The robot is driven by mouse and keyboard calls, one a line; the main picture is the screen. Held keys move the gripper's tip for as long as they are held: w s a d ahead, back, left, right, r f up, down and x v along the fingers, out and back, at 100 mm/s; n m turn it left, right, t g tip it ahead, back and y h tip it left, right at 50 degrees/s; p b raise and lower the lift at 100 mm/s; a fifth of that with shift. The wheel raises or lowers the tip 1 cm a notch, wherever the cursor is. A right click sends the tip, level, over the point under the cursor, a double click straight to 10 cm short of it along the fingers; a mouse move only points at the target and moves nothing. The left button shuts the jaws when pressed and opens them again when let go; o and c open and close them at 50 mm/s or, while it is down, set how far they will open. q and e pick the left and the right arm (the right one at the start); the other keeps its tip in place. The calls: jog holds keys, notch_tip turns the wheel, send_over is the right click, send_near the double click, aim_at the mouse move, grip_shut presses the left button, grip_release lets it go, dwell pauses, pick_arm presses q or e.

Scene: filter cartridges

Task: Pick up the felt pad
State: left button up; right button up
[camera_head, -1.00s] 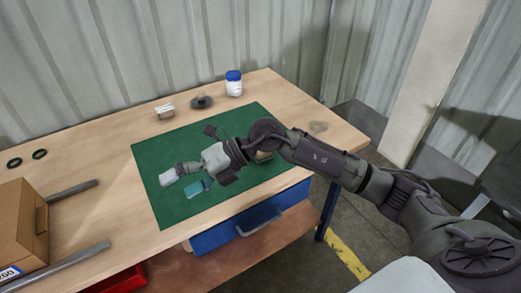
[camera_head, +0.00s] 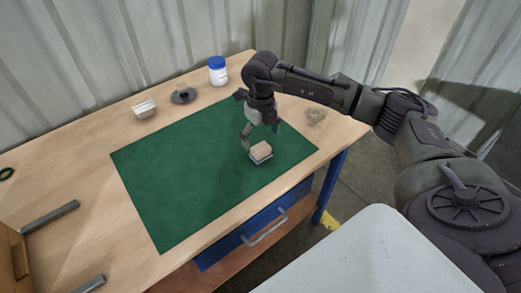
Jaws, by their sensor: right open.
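A small block with a tan top and a grey-white lower part (camera_head: 261,152) lies on the green mat (camera_head: 190,180), near its right side. I take it for the felt pad, though it is small in the picture. My right gripper (camera_head: 262,137) points down just above and behind it, with its fingers spread apart and nothing between them. I cannot tell whether a fingertip touches the block. My left gripper is not in view.
A white jar with a blue lid (camera_head: 218,71), a dark round part (camera_head: 184,95) and a small whitish block (camera_head: 145,108) stand behind the mat. A greyish patch (camera_head: 316,117) lies right of it. Metal bars (camera_head: 50,217) lie at left. Most of the mat is clear.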

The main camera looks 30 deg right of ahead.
aim_at(261, 147)
jog(key=shift+f, duration=0.45)
jog(key=shift+f+p, duration=0.3)
jog(key=shift+f, duration=0.3)
jog(key=f, duration=0.3)
jog(key=shift+w+d+f+p, duration=0.1)
jog(key=shift+w+f+p, duration=0.1)
jog(key=shift+f+p, duration=0.15)
jog(key=shift+f, duration=0.2)
jog(key=shift+c, duration=0.4)
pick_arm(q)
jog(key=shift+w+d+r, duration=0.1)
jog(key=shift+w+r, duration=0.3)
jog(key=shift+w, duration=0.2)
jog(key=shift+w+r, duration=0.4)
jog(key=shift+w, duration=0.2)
pick_arm(e)
jog(key=c, duration=1.1)
jog(key=shift+r, duration=0.15)
jog(key=shift+c, duration=0.2)
